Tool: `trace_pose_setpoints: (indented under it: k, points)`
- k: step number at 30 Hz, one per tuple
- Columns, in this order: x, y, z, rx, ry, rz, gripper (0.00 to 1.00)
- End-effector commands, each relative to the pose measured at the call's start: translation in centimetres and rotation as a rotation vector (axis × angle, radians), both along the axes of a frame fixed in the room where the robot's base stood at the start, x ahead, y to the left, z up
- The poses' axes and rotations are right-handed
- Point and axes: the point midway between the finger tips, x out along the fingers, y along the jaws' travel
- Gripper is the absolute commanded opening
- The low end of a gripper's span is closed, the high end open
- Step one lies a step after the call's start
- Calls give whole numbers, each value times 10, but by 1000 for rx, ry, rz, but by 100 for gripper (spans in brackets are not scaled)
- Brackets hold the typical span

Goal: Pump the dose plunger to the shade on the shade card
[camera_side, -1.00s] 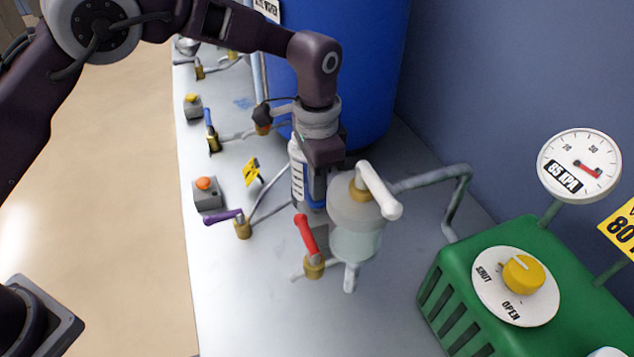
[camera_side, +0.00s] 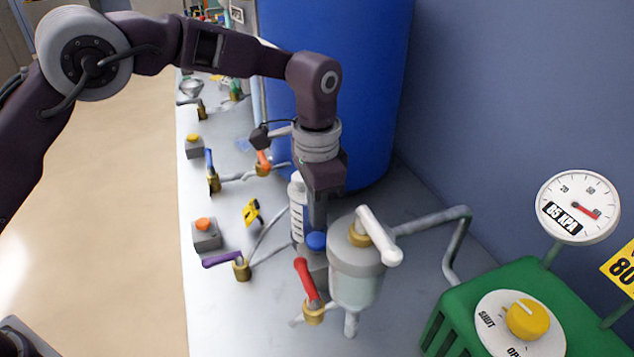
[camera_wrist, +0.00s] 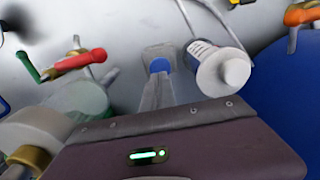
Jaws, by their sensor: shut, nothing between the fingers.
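The dose plunger shows as a round blue cap (camera_side: 316,241) on a grey block behind the red-handled valve. It also shows in the wrist view as a blue disc (camera_wrist: 160,65) just past my fingertips. My gripper (camera_side: 317,226) is shut, empty and pointing down above the blue cap. In the wrist view my closed fingers (camera_wrist: 157,80) line up with the cap. Whether they touch it I cannot tell. I cannot make out the shade card in either view.
A clear pot (camera_side: 357,270) with a white handle stands close in front of my gripper. A white marked cylinder (camera_side: 298,215) stands close on the left. The red valve handle (camera_side: 306,279) is near. A blue drum (camera_side: 335,90) stands behind, and a green box (camera_side: 500,300) at right.

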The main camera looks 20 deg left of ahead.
Motion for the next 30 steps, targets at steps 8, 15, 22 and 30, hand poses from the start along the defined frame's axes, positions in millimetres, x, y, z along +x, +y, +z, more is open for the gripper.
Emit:
trace_pose_setpoints:
  k: [8,15,22,30]
  points:
    - [1,0,62,-1,-4,1,0]
    - [0,0,80,-1,-1,1,0]
    - [0,0,80,-1,-1,1,0]
    - [0,0,80,-1,-1,1,0]
